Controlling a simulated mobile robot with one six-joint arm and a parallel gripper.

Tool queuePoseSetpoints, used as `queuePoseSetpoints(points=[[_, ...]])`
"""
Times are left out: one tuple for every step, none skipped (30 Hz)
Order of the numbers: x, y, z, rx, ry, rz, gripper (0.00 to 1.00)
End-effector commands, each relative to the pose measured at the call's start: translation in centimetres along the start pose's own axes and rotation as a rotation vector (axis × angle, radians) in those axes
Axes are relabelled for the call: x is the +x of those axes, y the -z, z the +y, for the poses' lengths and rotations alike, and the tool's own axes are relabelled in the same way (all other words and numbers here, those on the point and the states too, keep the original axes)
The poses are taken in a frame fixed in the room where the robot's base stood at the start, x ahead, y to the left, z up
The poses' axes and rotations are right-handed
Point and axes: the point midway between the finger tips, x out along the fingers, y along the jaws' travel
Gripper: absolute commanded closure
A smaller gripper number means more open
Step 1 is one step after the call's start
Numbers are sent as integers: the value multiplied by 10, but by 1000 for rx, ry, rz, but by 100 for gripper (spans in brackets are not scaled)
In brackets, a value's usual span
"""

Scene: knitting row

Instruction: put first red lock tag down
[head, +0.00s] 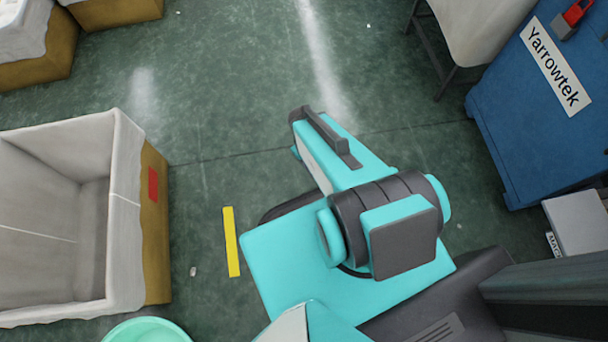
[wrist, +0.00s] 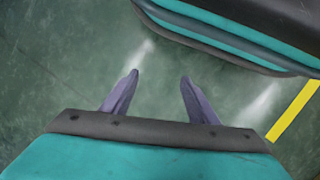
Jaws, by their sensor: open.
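My gripper (wrist: 159,76) is open in the wrist view, its two grey-purple fingers apart with nothing between them and green floor behind. In the head view my arm is folded over my base and the fingers cannot be made out. A red lock-like piece (head: 577,12) sits on a grey block on the blue cabinet (head: 503,100) at the top right, well apart from my arm. I cannot tell whether it is the first red lock tag. No red piece shows in the wrist view.
A white-lined bin (head: 125,215) with a red patch (head: 153,184) on its tan side stands at the left. A yellow floor strip (head: 231,242) lies between it and my base. A mint round container (head: 147,331) is at the bottom left. Floor ahead is clear.

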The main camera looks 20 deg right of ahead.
Motion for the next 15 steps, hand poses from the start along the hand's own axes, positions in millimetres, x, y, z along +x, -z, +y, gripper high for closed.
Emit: queuePoseSetpoints(points=[[7,-8,-24,23,37,-19,46],[10,-12,-37,42,60,-30,46],[14,-16,-52,66,87,-43,46],[17,-20,-62,82,106,-52,46],[19,-23,-71,96,122,-62,46],[21,-27,-81,114,139,-73,46],[22,-29,-88,124,150,-80,46],[24,-31,-92,134,159,-86,46],[25,-33,-98,143,169,-93,46],[25,-34,-100,148,173,-97,46],[26,-35,-102,152,177,-99,46],[26,-36,-103,155,179,-101,46],[26,-36,-104,157,180,-101,46],[26,-36,-104,157,181,-101,46],[26,-36,-104,157,181,-101,46]])
